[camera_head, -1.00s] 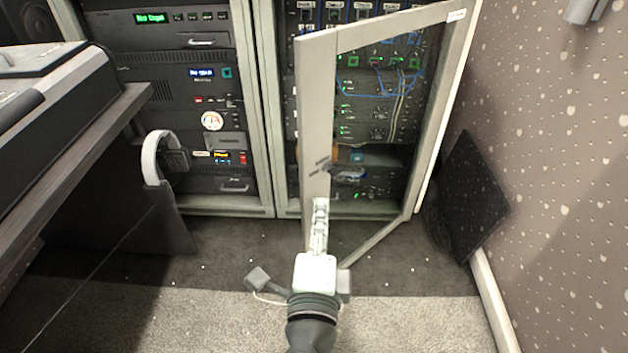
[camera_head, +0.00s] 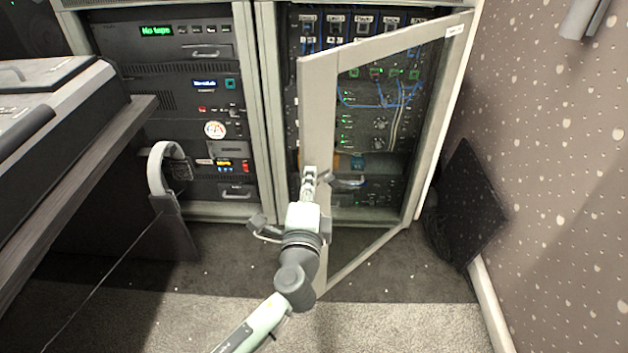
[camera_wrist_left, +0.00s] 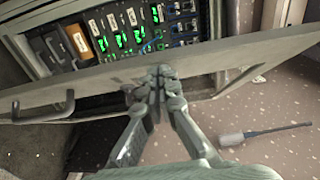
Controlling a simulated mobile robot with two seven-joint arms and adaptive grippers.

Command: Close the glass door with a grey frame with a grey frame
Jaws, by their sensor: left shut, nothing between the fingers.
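The glass door with a grey frame (camera_head: 318,100) stands partly open in front of the right-hand rack, attached at its right side. Its frame crosses the left wrist view (camera_wrist_left: 230,58) as a grey bar, with a dark handle (camera_wrist_left: 40,113) at the left. My left gripper (camera_head: 310,172) is shut and empty at the door's free left upright, beside the handle. In the left wrist view its fingertips (camera_wrist_left: 158,76) overlap the frame; I cannot tell whether they touch it. My right gripper is not in view.
A left rack (camera_head: 170,75) stands beside the open one. A desk with a console (camera_head: 60,95) and hanging headphones (camera_head: 158,165) are at the left. A dark panel (camera_head: 465,205) leans by the right wall. Carpet in front is clear.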

